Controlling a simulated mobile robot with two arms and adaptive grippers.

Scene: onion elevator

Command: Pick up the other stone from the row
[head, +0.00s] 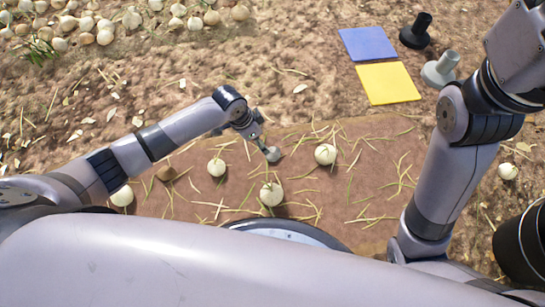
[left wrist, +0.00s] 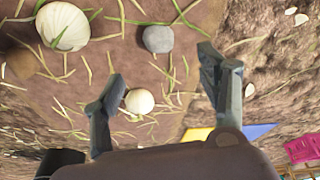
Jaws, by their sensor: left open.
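A grey stone (head: 273,155) lies on the brown strip of ground among the onions. In the left wrist view the grey stone (left wrist: 157,39) lies just beyond the spread fingers, apart from both. My left gripper (head: 259,143) is open and empty close to the stone; its fingers also show in the left wrist view (left wrist: 160,67). A brownish stone-like lump (head: 166,173) lies further left in the head view, between two white onions. My right arm rises at the right, but its gripper is out of the frame.
White onions lie around the stone: one to the right (head: 325,153), one nearer (head: 271,194), one to the left (head: 217,167). Blue (head: 368,43) and yellow (head: 388,83) squares lie at the back right, next to a black (head: 416,31) and a grey (head: 440,69) pedestal-like object.

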